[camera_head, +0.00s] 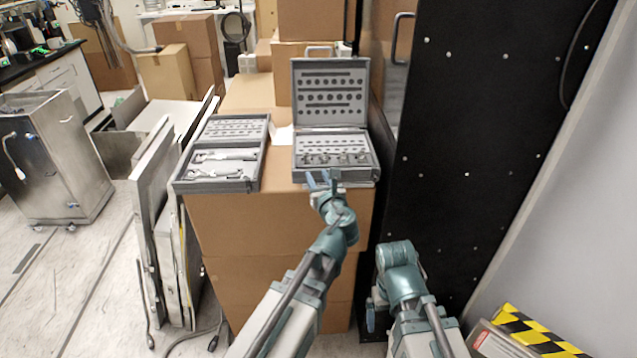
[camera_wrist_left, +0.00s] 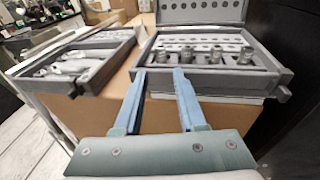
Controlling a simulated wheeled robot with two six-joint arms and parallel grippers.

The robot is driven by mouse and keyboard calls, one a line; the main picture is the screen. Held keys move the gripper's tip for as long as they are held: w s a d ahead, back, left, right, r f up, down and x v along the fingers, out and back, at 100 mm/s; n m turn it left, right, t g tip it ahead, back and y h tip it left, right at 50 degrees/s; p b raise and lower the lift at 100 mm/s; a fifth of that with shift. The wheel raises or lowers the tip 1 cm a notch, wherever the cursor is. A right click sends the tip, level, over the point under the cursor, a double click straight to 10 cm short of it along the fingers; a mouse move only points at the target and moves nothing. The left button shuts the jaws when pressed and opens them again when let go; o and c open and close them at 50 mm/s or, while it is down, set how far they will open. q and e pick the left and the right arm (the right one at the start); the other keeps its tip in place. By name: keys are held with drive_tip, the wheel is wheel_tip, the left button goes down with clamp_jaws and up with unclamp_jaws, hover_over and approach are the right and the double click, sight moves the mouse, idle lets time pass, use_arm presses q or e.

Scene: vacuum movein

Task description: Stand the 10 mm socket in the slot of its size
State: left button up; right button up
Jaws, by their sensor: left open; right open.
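A grey socket case (camera_head: 345,175) stands open on the cardboard boxes, its lid upright at the back; it also shows in the left wrist view (camera_wrist_left: 262,84). Several silver sockets (camera_wrist_left: 215,55) stand in a row in its front tray, with rows of slots behind them. I cannot read sizes, so I cannot tell which is the 10 mm socket. My left gripper (camera_head: 321,178) is open and empty at the case's front edge; its two blue fingers (camera_wrist_left: 160,98) point at the case. My right gripper (camera_head: 371,312) is open, low beside the box stack, mostly hidden by its own arm.
A second open grey case (camera_head: 218,186) with silver wrenches lies left of the socket case. A tall black panel (camera_head: 465,150) stands close on the right. Metal panels (camera_head: 160,200) lean left of the boxes. A striped yellow-black block (camera_head: 530,330) is at the lower right.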

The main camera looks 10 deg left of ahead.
use_arm(q)
drive_tip(key=s+d+f+n+g+h, duration=0.2)
drive_tip(key=s+f+n+g, duration=0.6)
drive_tip(key=s+f+n, duration=0.6)
drive_tip(key=s+d+f+n+g+h, duration=0.4)
drive_tip(key=s+d+n+g, duration=0.2)
drive_tip(key=s+d+n, duration=0.3)
drive_tip(key=s+n, duration=0.2)
drive_tip(key=n, duration=0.1)
drive_tip(key=shift+s+d+f+n+g, duration=0.2)
drive_tip(key=shift+s+f+n+g, duration=0.1)
drive_tip(key=shift+s+n, duration=0.1)
